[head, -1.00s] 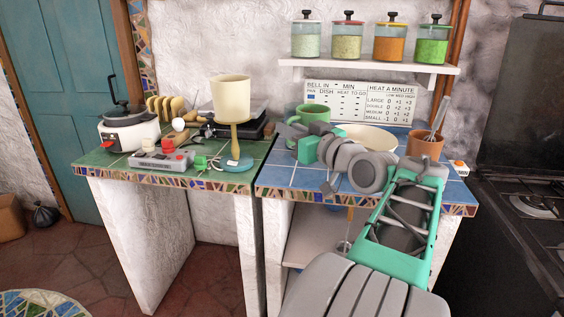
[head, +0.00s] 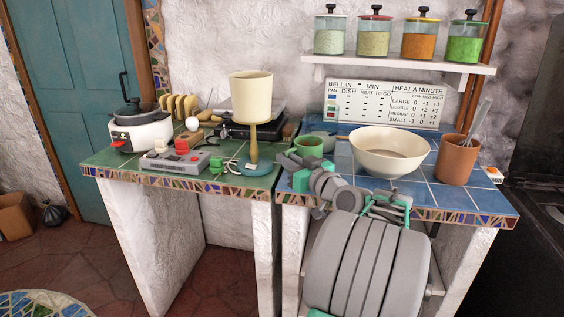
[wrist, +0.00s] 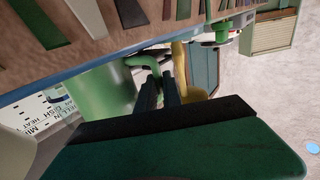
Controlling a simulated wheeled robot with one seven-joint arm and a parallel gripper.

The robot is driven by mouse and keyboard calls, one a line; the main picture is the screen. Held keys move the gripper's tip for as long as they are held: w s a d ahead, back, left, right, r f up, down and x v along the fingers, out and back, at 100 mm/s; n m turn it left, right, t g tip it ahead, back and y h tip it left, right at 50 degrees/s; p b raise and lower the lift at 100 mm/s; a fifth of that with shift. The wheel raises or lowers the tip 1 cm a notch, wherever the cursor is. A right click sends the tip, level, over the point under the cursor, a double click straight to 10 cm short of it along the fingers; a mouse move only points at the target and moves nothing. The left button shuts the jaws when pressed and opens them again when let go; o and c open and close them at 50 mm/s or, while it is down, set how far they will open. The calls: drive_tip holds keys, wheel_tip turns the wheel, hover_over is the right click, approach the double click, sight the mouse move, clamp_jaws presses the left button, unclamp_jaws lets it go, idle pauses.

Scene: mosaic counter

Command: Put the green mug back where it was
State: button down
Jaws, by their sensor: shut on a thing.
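The gripper is shut on the mug, at the handle side. The fingers partly hide the handle. I cannot tell whether the mug's base touches the tiles.
A cream bowl (head: 390,150) stands to the right of the mug, and a terracotta pot (head: 457,160) farther right. A jar shelf (head: 400,64) hangs above.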

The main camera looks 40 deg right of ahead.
drive_tip(key=shift+d, duration=0.1)
drive_tip(key=shift+f+b, duration=0.15)
drive_tip(key=shift+b, duration=0.15)
drive_tip(key=c, duration=1.5)
unclamp_jaws()
drive_tip(key=shift+r+p, duration=0.25)
drive_tip(key=shift+p, duration=0.05)
drive_tip(key=s+a+b, duration=0.1)
drive_tip(key=s, duration=1.1)
drive_tip(key=shift+a+b, duration=0.15)
drive_tip(key=shift+b, duration=0.25)
drive_tip(key=shift+f, duration=0.1)
